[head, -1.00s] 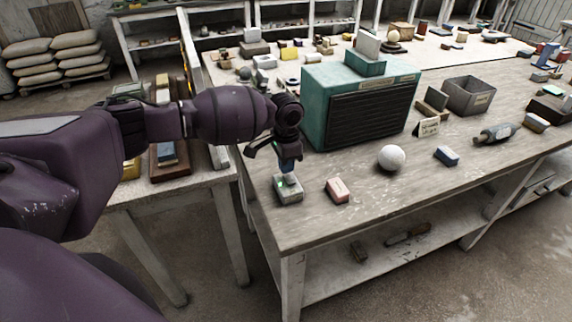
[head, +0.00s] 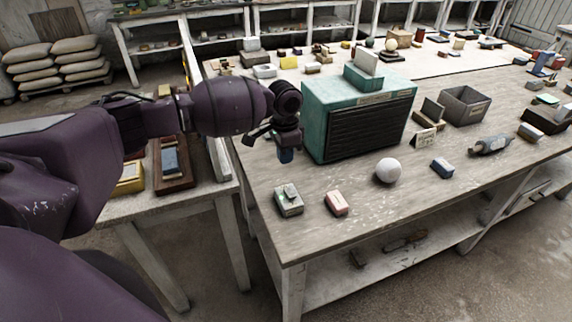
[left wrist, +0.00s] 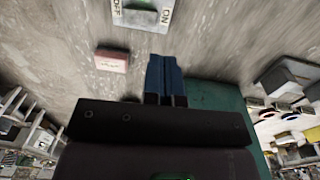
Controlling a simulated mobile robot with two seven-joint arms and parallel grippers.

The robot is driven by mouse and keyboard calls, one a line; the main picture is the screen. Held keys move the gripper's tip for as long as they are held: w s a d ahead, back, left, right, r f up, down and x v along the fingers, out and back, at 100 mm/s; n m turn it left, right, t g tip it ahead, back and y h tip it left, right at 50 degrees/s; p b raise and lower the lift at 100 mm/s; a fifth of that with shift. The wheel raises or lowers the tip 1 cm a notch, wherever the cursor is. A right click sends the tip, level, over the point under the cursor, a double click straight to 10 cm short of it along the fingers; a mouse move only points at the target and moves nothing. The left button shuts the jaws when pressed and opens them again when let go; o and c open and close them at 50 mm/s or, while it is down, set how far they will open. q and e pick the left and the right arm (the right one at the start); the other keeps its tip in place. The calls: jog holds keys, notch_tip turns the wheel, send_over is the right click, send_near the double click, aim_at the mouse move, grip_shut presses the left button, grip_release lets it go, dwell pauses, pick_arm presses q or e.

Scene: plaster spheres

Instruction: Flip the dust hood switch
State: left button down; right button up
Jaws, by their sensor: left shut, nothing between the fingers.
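The switch (head: 289,200) is a small pale grey box with a raised lever, on the workbench near its left front corner. In the left wrist view the switch (left wrist: 150,22) is cut by the top edge; its plate reads OFF and ON, with a green patch between. I cannot tell which way the lever is set. My left gripper (head: 286,156) hangs above and behind the switch, apart from it. Its blue fingertips (left wrist: 164,72) are together and empty. The teal box with a dark slatted front (head: 370,125), perhaps the dust hood, stands right of the gripper. My right gripper is out of view.
A pink block (head: 337,203) lies just right of the switch. A white sphere (head: 388,170) and a blue block (head: 442,165) lie farther right. The bench front edge is clear.

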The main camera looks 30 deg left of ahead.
pick_arm(q)
notch_tip(320, 180, up, 6)
jog(key=shift+w+a, duration=0.4)
jog(key=shift+a, duration=0.05)
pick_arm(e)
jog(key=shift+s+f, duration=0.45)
pick_arm(q)
jog(key=shift+r, duration=0.1)
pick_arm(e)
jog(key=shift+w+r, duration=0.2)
